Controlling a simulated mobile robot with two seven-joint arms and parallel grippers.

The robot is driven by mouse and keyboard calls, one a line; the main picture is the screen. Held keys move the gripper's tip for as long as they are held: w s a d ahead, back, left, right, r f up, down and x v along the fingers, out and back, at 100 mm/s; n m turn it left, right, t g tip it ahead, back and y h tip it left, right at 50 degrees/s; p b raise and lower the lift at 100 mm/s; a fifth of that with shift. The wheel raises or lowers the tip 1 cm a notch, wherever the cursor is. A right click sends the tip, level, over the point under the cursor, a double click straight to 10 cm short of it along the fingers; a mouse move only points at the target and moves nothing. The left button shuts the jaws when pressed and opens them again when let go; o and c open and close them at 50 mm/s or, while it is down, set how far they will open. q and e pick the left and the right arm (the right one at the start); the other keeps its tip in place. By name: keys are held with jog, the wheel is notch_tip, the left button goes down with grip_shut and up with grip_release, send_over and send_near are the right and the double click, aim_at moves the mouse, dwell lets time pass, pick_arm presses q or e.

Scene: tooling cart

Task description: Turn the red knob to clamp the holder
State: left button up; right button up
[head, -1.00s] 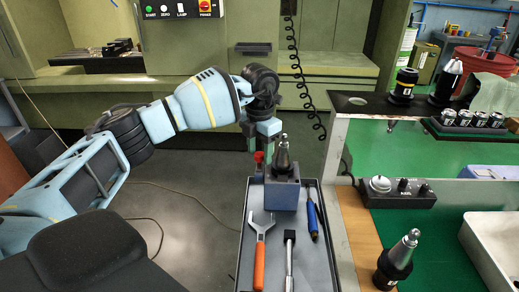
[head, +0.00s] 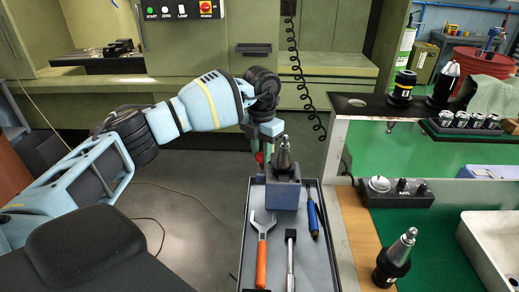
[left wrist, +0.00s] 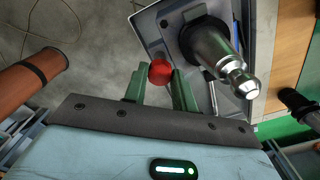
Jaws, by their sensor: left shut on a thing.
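The red knob (head: 259,157) is on the left side of the blue-grey holder block (head: 282,196), which stands at the far end of the tray. A metal tool holder with a tapered tip (head: 284,157) stands upright in the block. My left gripper (head: 264,150) is at the knob, with its arm coming from the left. In the left wrist view the knob (left wrist: 161,71) is between the tips of the green fingers (left wrist: 160,82), which are shut on it. The tool holder (left wrist: 213,50) leans into that view just right of the fingers. My right gripper is out of view.
The grey tray (head: 328,262) holds an orange-handled wrench (head: 261,250), a dark-headed tool (head: 290,258) and a blue-handled tool (head: 313,217). A bench with a green mat (head: 420,225) stands to the right, with another tool holder (head: 394,262) near its front. Open floor lies left of the tray.

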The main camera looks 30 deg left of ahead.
pick_arm(q)
jog(key=n, duration=0.1)
jog(key=n+p, duration=0.1)
jog(key=shift+r+n, duration=0.3)
jog(key=shift+r, duration=0.1)
jog(key=shift+f+n+p, duration=0.1)
jog(key=shift+n+p, duration=0.5)
jog(key=shift+n, duration=0.3)
jog(key=n, duration=0.4)
jog(key=shift+f+p, duration=0.25)
jog(key=shift+p, duration=0.05)
jog(key=n, duration=0.4)
jog(key=shift+n, duration=1.7)
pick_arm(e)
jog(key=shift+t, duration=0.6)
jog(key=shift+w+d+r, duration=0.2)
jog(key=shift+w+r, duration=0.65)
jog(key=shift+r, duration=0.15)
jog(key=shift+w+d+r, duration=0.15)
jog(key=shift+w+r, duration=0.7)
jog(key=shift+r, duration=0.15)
pick_arm(q)
jog(key=o, duration=1)
